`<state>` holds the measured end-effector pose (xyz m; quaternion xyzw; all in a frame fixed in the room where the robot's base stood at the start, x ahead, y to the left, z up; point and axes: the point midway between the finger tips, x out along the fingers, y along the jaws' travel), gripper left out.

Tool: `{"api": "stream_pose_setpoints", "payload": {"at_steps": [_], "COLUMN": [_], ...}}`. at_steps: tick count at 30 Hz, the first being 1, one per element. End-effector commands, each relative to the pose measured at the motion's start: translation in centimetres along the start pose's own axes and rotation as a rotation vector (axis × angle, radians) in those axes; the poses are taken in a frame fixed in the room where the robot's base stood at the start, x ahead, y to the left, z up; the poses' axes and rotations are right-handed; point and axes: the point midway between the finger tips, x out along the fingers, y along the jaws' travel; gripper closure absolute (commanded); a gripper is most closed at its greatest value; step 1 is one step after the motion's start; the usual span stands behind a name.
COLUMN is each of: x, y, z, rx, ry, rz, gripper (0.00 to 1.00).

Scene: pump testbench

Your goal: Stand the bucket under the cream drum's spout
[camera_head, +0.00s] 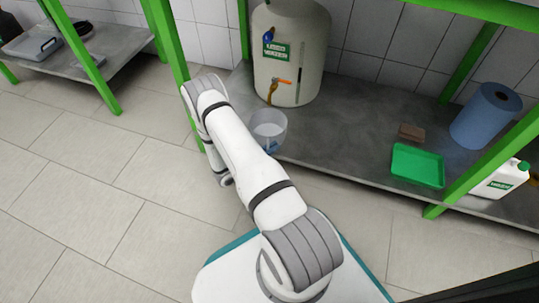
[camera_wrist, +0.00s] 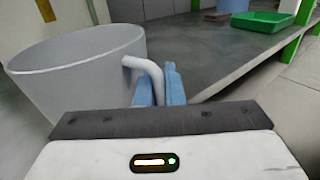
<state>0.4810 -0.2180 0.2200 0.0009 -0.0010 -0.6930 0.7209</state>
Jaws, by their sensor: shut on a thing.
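The cream drum (camera_head: 305,62) stands at the back of the grey metal shelf in the head view. It has a green label, and its spout (camera_head: 272,92) with an orange tap lever is low on the front. The pale translucent bucket (camera_head: 268,122) is upright near the shelf's front edge, in front of and a little below the spout in the picture. It fills the left of the wrist view (camera_wrist: 75,80). My gripper (camera_wrist: 160,86) is shut on the bucket's white side handle (camera_wrist: 147,68); its blue fingers also show in the head view (camera_head: 270,147). I cannot tell whether the bucket's base touches the shelf.
Right on the shelf (camera_head: 345,125) are a green tray (camera_head: 417,165), a brown block (camera_head: 411,132), a blue roll (camera_head: 486,116) and a white canister (camera_head: 500,180). Green posts (camera_head: 180,65) frame the bench. The shelf between drum and tray is clear.

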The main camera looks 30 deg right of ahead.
Motion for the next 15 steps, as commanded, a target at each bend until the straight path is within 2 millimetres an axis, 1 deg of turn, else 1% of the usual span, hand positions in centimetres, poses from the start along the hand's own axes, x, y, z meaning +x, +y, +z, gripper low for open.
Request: {"api": "stream_pose_setpoints", "payload": {"at_steps": [3,15], "x": [0.8,3.0], "y": [0.9,3.9], "z": [-0.1,-0.4], "rx": [0.002,0.002], "ry": [-0.001,0.000], "rz": [-0.002,-0.001], "gripper": [1.00,1.00]}}
